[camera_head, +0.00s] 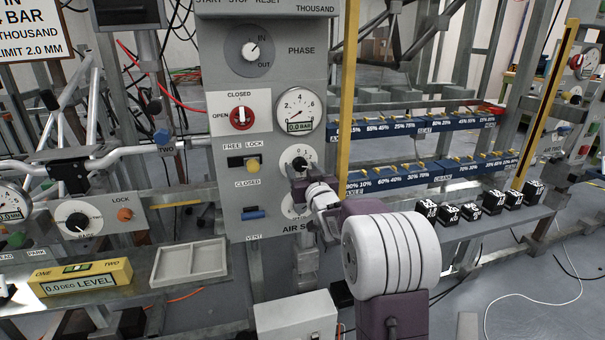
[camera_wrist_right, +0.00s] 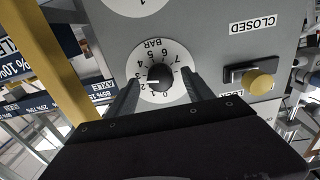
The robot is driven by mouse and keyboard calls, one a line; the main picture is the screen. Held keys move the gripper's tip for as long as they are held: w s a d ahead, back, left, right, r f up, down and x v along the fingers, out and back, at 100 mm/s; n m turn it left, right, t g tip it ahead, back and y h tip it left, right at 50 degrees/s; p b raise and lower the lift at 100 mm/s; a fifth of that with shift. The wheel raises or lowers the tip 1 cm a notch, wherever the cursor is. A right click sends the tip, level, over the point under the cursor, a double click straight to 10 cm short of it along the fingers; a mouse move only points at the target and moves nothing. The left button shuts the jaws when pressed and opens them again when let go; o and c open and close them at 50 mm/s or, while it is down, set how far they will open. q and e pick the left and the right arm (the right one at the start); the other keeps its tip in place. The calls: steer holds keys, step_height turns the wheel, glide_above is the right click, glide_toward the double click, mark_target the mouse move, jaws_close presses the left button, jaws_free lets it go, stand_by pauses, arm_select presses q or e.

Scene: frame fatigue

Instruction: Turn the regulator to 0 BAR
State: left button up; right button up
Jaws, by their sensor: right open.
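The regulator is a round white dial (camera_head: 287,156) with a black knob on the grey panel in the head view. In the right wrist view the dial (camera_wrist_right: 180,61) appears upside down, with BAR and a number scale around its black knob (camera_wrist_right: 160,76). I cannot tell exactly which number the knob points to. My right gripper (camera_head: 299,188) is at the panel, just below the knob in the head view. In the wrist view its two dark fingers (camera_wrist_right: 157,90) are apart, one on each side of the knob, and I cannot tell whether they touch it. My left gripper is not in view.
A round gauge (camera_head: 299,105) above the dial has a readout that looks like 0.0 BAR. A red knob (camera_head: 242,117), a yellow knob (camera_head: 253,165) and a blue handle (camera_head: 253,213) sit to the left. A yellow upright (camera_head: 348,90) stands close on the right.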

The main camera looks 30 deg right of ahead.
steer(key=shift+w+d, duration=0.1)
steer(key=shift+w, duration=0.3)
jaws_close()
